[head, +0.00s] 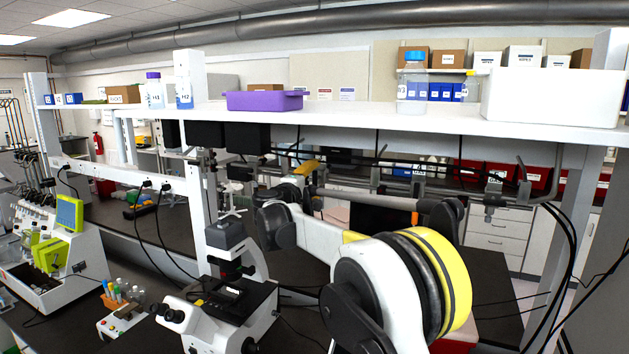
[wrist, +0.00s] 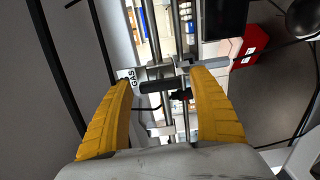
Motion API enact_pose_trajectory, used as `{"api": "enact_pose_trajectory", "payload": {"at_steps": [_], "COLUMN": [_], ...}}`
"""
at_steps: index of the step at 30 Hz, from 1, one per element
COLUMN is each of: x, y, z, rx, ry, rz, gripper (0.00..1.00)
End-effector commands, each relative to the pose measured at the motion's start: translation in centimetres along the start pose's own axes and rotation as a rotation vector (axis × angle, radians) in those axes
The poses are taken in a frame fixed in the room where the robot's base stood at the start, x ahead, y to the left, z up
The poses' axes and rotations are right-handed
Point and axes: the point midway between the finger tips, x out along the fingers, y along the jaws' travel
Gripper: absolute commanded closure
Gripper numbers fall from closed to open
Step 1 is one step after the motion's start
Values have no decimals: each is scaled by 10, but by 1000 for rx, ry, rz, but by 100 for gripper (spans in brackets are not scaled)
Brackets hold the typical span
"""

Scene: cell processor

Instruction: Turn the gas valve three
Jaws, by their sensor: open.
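In the wrist view, a gas valve with a dark handle (wrist: 158,86) sits on a grey metal pipe, beside a white label (wrist: 131,77) reading GAS. No valve number is readable. My gripper (wrist: 165,82) is open, its two yellow fingers standing either side of the handle. The handle appears between the fingertips; I cannot tell whether a finger touches it. In the head view, grey pipes with fittings (head: 495,190) run under the white shelf. My own arm covers part of that area, and my gripper cannot be clearly made out there.
In the head view, a microscope (head: 232,290) stands on the dark bench left of my arm. A white shelf (head: 400,118) lies above the pipes, carrying a purple tray (head: 264,100). Black cables hang at the right. A red box (wrist: 250,45) shows in the wrist view.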

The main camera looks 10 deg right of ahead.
Motion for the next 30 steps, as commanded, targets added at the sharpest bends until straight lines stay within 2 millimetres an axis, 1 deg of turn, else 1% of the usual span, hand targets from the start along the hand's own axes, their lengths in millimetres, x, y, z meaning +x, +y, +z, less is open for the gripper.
{"api": "enact_pose_trajectory", "payload": {"at_steps": [2,5,12,15,18,21,23,30], "x": [-5,-19,-72,-92,-106,-116,-118,-120], "y": [0,0,0,0,0,0,0,0], "z": [-1,-1,-1,0,0,0,0,0], "rx": [0,0,0,0,0,0,0,0], "ry": [1,2,3,2,2,1,0,0], "rz": [0,0,0,0,0,0,0,0], "gripper": [30,30,30,30,30,30,30,30]}}
